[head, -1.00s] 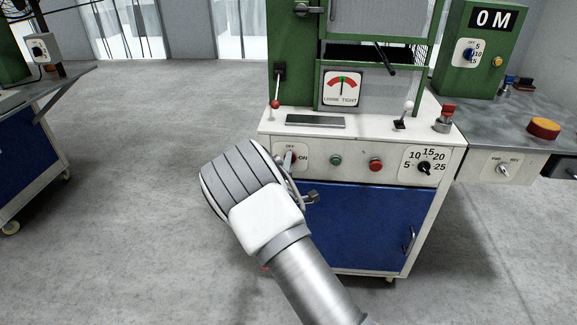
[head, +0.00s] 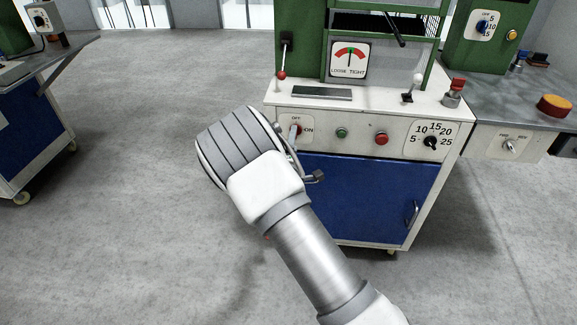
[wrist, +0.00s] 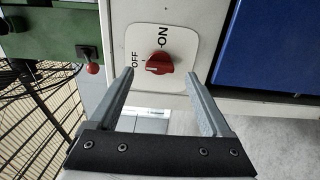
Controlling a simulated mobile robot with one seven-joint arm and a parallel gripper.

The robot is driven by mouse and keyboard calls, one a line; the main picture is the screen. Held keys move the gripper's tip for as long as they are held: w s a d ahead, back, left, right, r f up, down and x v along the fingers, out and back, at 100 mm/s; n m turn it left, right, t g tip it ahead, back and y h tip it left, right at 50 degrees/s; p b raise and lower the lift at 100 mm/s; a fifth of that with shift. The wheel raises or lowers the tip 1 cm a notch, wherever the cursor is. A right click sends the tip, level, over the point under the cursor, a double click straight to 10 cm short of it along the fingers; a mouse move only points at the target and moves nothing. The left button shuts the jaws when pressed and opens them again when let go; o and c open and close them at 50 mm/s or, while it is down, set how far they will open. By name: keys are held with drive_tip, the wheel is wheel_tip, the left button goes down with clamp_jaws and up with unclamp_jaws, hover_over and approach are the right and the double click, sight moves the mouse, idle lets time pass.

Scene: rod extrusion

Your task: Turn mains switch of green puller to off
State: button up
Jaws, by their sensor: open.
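The mains switch is a red rotary knob (wrist: 158,63) on a white plate with OFF and ON labels. In the wrist view it sits just beyond and between my fingertips. I cannot clearly tell which label it points to. My gripper (wrist: 159,75) is open and empty, one finger to each side of the knob, with no clear contact. In the head view my gripper (head: 294,134) is at the left end of the cabinet's front panel, partly covering the switch plate (head: 308,130). The green puller (head: 312,40) stands on this white-and-blue cabinet.
Right of the switch are a green button (head: 341,132), a red button (head: 381,138) and a numbered dial (head: 431,142). A red-knobbed lever (head: 283,62) stands above it. A grey bench (head: 500,100) adjoins on the right. Open floor (head: 150,110) lies left.

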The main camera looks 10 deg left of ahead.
drive_tip(key=s+p, duration=0.2)
drive_tip(key=s, duration=1.2)
drive_tip(key=shift+s+a+p, duration=0.2)
drive_tip(key=shift+s+p, duration=0.15)
drive_tip(key=shift+s, duration=0.05)
